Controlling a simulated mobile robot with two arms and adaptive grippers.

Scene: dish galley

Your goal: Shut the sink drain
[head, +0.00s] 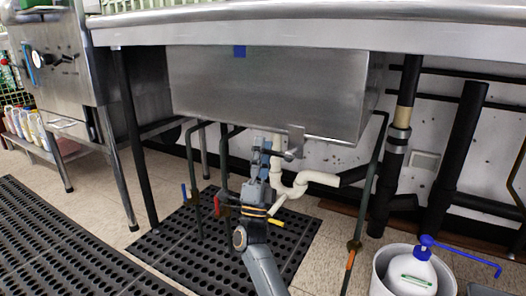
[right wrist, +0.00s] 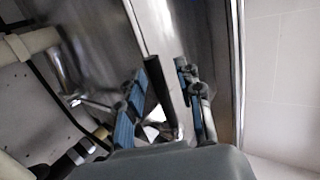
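The steel sink basin (head: 265,90) hangs under the counter. Below its underside are a metal drain fitting with a small lever (head: 292,152) and white drain pipes (head: 300,184). My right gripper (head: 264,150) is raised just left of this fitting, close under the basin. In the right wrist view, my right gripper (right wrist: 162,105) has its blue-padded fingers apart. A dark bar (right wrist: 156,80) shows between them; I cannot tell whether it is the drain handle or whether the fingers touch it. A metal drain part (right wrist: 88,100) shows left of the fingers. My left gripper is out of view.
Thin pipes with a red valve handle (head: 226,209) and a blue valve handle (head: 184,192) stand left of my right arm. Thick black pipes (head: 459,150) stand at right. A white bucket (head: 384,280) with a blue-pump bottle (head: 412,274) is at lower right. Black mats (head: 185,240) cover the floor.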

